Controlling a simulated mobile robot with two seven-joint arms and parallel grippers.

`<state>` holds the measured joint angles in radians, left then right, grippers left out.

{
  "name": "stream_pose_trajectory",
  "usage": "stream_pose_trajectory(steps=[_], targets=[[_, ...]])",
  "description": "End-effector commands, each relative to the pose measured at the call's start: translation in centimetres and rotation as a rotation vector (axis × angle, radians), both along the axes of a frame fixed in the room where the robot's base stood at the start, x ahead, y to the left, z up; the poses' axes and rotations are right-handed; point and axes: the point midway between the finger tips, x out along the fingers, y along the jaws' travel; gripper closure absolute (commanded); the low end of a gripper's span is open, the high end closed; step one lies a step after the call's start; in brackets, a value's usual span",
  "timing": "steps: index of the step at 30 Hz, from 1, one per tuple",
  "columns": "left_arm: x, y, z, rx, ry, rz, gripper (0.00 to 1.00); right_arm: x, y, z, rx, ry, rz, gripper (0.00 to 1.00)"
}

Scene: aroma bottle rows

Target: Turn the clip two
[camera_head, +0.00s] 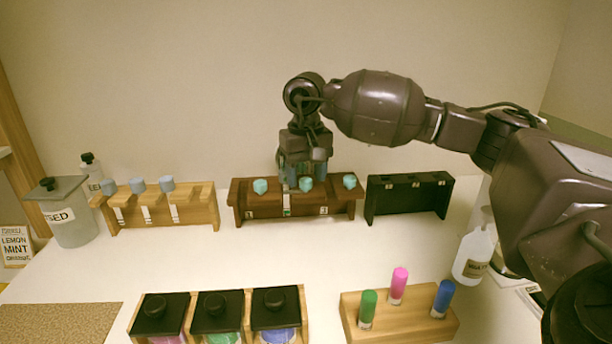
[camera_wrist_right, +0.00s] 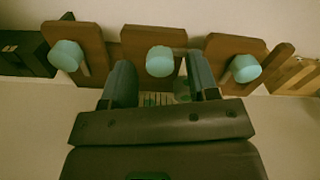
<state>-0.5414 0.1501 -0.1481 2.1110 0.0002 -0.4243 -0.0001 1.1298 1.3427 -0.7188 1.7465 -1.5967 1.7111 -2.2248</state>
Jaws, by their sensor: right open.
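A dark brown wooden rack (camera_head: 240,196) stands at the middle back of the white table. It carries three teal clips in a row: a left one (camera_head: 260,186), a middle one (camera_head: 306,184) and a right one (camera_head: 350,182). My right gripper (camera_head: 304,178) is over the middle of the rack, fingers down. In the right wrist view, its open fingers (camera_wrist_right: 162,75) are on either side of the middle clip (camera_wrist_right: 160,61), with gaps; whether they touch anything is unclear. The outer clips (camera_wrist_right: 66,55) (camera_wrist_right: 244,68) lie outside the fingers. My left gripper is not in view.
A light wooden rack (camera_head: 205,210) with blue-grey caps stands left, an empty-looking black rack (camera_head: 408,200) right. In front are black-lidded jars (camera_head: 215,310) and a wooden block (camera_head: 400,318) with green, pink and blue bottles. The table between the rows is clear.

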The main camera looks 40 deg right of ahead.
Motion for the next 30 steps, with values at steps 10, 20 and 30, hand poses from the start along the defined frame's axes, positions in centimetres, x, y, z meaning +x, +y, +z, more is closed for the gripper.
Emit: stream_pose_trajectory(steps=[10,20,30], targets=[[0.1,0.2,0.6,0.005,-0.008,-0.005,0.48,0.0,0.0,6.3,0.001,-0.008,0.000,0.46],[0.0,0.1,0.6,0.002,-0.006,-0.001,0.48,0.0,0.0,9.9,0.001,-0.003,0.001,0.46],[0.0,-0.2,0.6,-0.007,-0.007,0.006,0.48,0.0,0.0,10.2,0.000,-0.002,0.000,0.46]])
